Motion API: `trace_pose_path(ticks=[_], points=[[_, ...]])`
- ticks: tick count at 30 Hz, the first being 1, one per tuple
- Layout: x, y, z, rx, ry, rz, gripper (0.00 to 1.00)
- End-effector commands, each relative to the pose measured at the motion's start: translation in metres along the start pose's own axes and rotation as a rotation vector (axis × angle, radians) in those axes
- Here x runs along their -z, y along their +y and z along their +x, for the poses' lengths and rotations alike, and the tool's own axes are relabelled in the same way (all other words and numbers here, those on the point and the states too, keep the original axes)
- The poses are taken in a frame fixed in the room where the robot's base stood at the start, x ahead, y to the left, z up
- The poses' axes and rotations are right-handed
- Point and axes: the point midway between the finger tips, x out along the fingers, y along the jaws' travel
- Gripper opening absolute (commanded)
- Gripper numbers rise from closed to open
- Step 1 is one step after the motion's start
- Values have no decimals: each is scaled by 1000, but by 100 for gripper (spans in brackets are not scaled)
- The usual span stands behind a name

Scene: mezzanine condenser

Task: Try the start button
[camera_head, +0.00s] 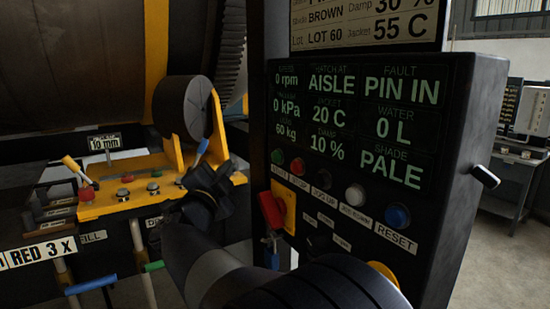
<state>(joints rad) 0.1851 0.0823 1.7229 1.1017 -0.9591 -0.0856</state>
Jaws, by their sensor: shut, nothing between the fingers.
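The green start button (277,157) is at the left end of the button row on the dark control box (455,190). The label under it is small and partly legible. My gripper (207,186) is shut and empty, to the left of the box and a little lower in the picture than the green button. It appears apart from the button. The screen (352,125) above the buttons shows 0 rpm, hatch at AISLE and the fault PIN IN.
A red button (297,165), black, white (355,194) and blue RESET (397,215) buttons follow to the right. A red handle (271,210) sits on a yellow plate below. A yellow bench (115,202) with a pink-red knob and levers is behind my gripper. Open floor shows at right.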

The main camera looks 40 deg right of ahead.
Motion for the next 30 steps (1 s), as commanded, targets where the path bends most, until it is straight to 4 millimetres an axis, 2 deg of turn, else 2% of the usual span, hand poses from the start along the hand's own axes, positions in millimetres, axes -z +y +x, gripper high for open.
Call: trace_pose_path(ticks=[8, 21, 30], points=[[8, 9, 10, -2, 4, 0, 0], [37, 39, 51, -1, 3, -1, 0], [44, 45, 61, 0, 0, -1, 0]])
